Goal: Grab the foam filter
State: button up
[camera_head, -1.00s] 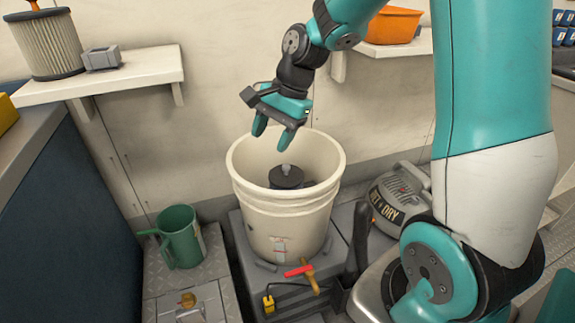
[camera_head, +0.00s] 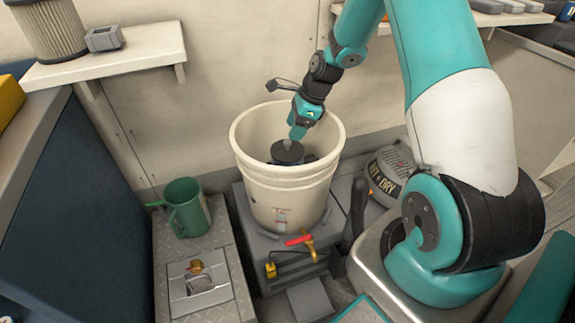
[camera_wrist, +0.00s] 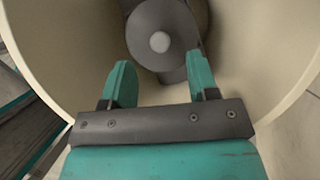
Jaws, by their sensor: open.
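A dark grey round piece with a pale knob on top, which looks like the foam filter (camera_head: 287,155), stands inside a cream bucket (camera_head: 284,203). Its lower part is hidden by the bucket wall. My gripper (camera_head: 298,133) is over the bucket mouth, pointing down, just above and slightly right of the knob. In the wrist view my gripper (camera_wrist: 160,66) is open, with nothing between its two teal fingers. The dark piece (camera_wrist: 150,22) lies beyond the fingertips, its knob roughly midway between them. I see no contact.
The bucket rim (camera_wrist: 45,78) surrounds the fingers in the wrist view. A pleated filter (camera_head: 50,30) and a small grey box (camera_head: 104,38) sit on a wall shelf. A green jug (camera_head: 187,207) stands left of the bucket; a grey wet/dry vacuum (camera_head: 388,172) stands right.

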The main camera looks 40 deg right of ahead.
aim_at(287, 141)
jog(key=b+x, duration=0.1)
jog(key=x, duration=0.5)
jog(key=shift+a+r, duration=0.15)
jog(key=shift+c, duration=0.2)
grip_shut()
